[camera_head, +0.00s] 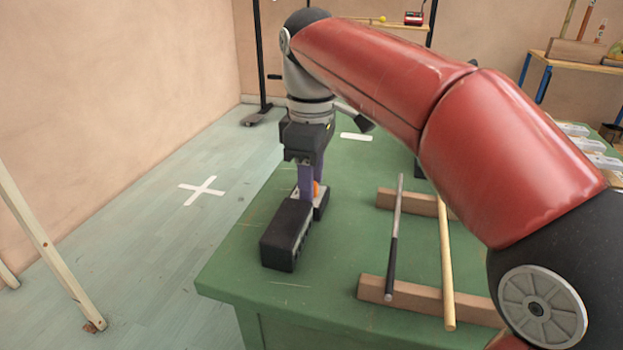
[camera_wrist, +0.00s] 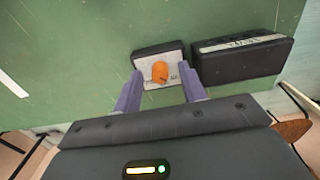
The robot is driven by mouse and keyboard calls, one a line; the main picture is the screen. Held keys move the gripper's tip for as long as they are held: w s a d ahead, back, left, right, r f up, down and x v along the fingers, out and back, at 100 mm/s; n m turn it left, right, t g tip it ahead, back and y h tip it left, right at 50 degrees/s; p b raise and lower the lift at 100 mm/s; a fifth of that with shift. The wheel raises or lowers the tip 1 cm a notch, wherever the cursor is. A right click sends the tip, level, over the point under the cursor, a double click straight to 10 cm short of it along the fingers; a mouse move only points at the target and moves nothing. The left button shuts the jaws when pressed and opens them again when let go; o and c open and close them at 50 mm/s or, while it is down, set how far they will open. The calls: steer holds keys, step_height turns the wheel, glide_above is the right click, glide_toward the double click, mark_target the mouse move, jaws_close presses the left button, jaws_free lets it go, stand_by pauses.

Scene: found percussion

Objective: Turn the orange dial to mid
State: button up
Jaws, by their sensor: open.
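The orange dial (camera_wrist: 160,71) sits on a small box with a pale top plate (camera_wrist: 148,62) in the wrist view. A dark pointer mark shows near its lower side, and the scale marks are too small to read. My gripper (camera_wrist: 160,88) is open, with one purple finger on each side of the dial and a gap to it. In the head view my gripper (camera_head: 310,190) points down at the box. The dial (camera_head: 316,188) is partly hidden there behind a finger.
A black box (camera_head: 287,236) with a label stands close beside the dial box. Two sticks, one dark (camera_head: 394,250) and one wooden (camera_head: 445,260), lie across wooden blocks to the right. The green table's (camera_head: 235,265) left edge is near.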

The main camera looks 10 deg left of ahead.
jaws_close()
steer(key=shift+r+m+p, duration=0.15)
steer(key=shift+m+p, duration=0.15)
steer(key=shift+p, duration=0.1)
steer(key=m+p, duration=0.2)
steer(key=shift+m, duration=0.4)
steer(key=m+p, duration=0.1)
steer(key=m, duration=0.4)
steer(key=shift+m, duration=0.3)
stand_by(0.3)
jaws_free()
